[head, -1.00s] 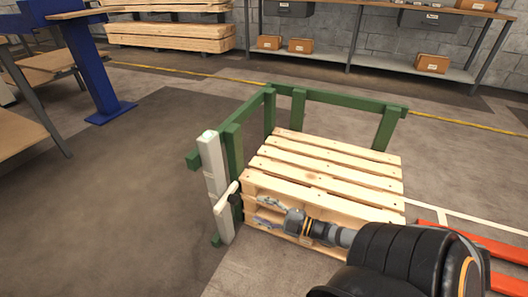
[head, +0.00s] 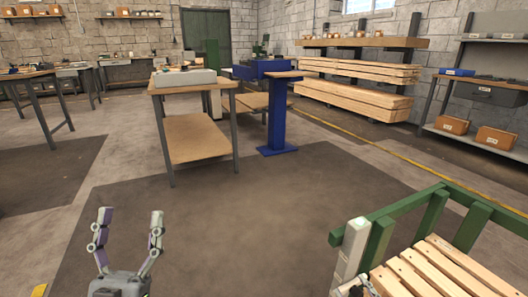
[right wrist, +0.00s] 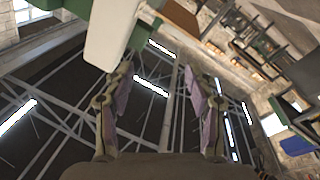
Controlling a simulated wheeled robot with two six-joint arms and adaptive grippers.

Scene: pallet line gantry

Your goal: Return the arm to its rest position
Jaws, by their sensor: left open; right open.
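My left gripper (head: 127,222) stands at the bottom left of the head view, its two fingers spread and pointing up, with nothing between them. My right gripper (right wrist: 163,84) shows in the right wrist view with its fingers apart and empty. A pale post (head: 350,250) with a green frame (head: 438,207) stands at the lower right. The pale post also looms close at the top of the right wrist view (right wrist: 112,35), beyond the fingertips.
Wooden pallets (head: 432,272) sit inside the green frame, cut off by the picture edge. A workbench (head: 193,85) and a blue column (head: 277,122) stand ahead. Timber stacks (head: 352,100) lie behind on the right. The dark floor in the middle is clear.

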